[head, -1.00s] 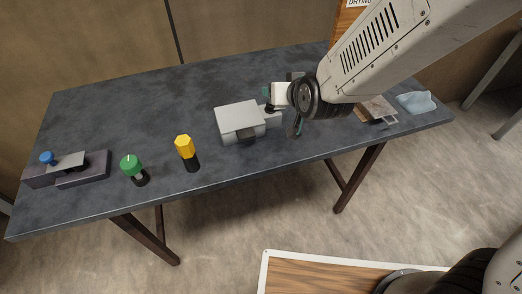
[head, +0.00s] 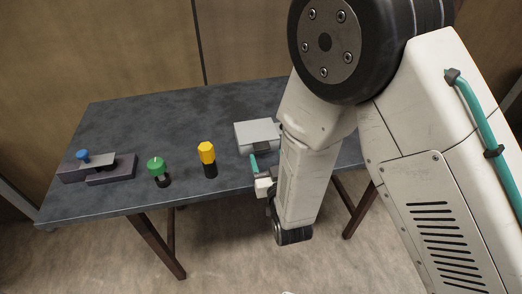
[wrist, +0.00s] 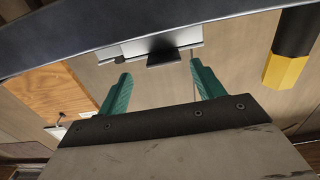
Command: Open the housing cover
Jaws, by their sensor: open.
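The housing (head: 257,133) is a light grey box on the dark table, and its flat cover appears closed in the head view. In the wrist view, which looks upside down, the housing (wrist: 135,46) is ahead of my fingers, with a dark tab (wrist: 176,57) jutting from its front. My gripper (wrist: 160,71) is open and empty, its two teal fingers apart and pointing toward the housing. In the head view my gripper (head: 254,165) is just in front of the housing. My arm hides the housing's right side there.
On the table (head: 120,121), left of the housing, stand a yellow-topped post (head: 207,154), a green knob (head: 156,165) and a purple block with a blue knob (head: 110,171). A wooden board (wrist: 52,88) shows left in the wrist view. My arm covers the table's right side.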

